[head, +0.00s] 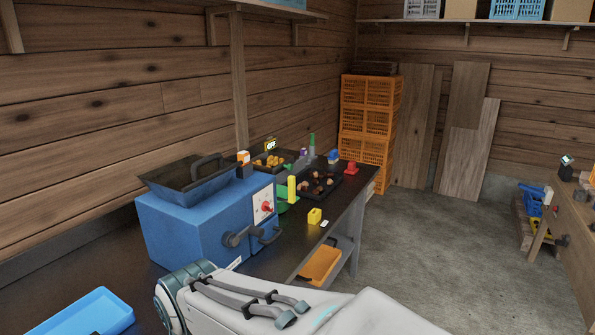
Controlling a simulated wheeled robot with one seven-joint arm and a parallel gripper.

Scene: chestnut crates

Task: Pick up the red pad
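A small red object (350,168) stands near the far right edge of the dark workbench (330,225), just right of a dark tray (318,194) holding brown chestnut-like pieces. It is the only loose red thing that I see on the bench. It is too small here to tell for sure that it is the red pad. My white and grey arm crosses the bottom of the head view. My gripper is out of view, and nothing shows touching the red object.
A blue machine (190,235) with a dark hopper stands on the bench. A yellow block (314,216), a yellow cylinder (292,189) and a blue tray (85,318) are there too. Orange crates (368,105) are stacked behind. Floor right of the bench is open.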

